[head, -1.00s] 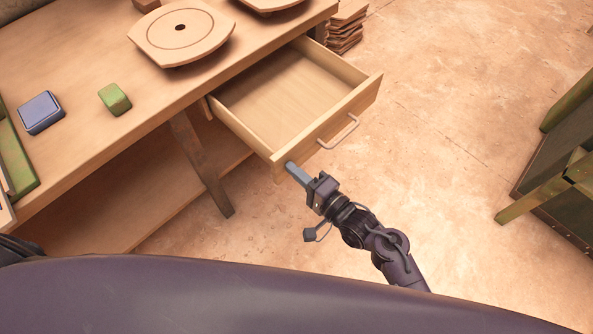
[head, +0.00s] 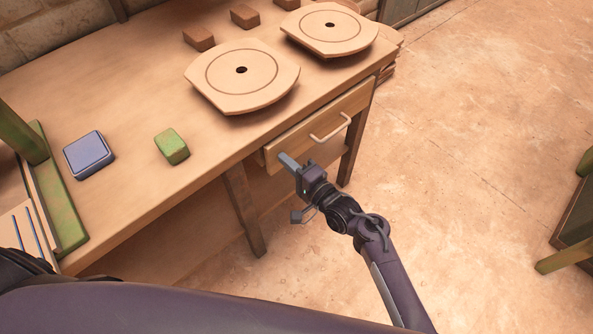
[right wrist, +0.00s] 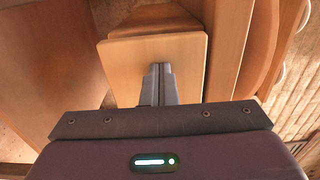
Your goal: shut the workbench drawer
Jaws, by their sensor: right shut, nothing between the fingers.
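The workbench drawer (head: 343,112) is at the right end of the bench's front. Its wooden front, with a pale bar handle (head: 330,128), lies close to the bench, and its inside is hidden. I cannot tell whether it is fully flush. My right gripper (head: 286,160) is shut and empty, with its fingertips at the left end of the drawer front, left of the handle. In the right wrist view the shut fingertips (right wrist: 158,70) point at the wooden drawer front (right wrist: 190,52) and seem to touch it. My left gripper is out of view.
The workbench top (head: 130,60) holds two round-holed plates (head: 262,85) (head: 335,42), several brown blocks (head: 198,38), a green block (head: 172,146) and a blue box (head: 88,154). A bench leg (head: 243,205) stands left of my gripper. Open floor (head: 470,150) lies right.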

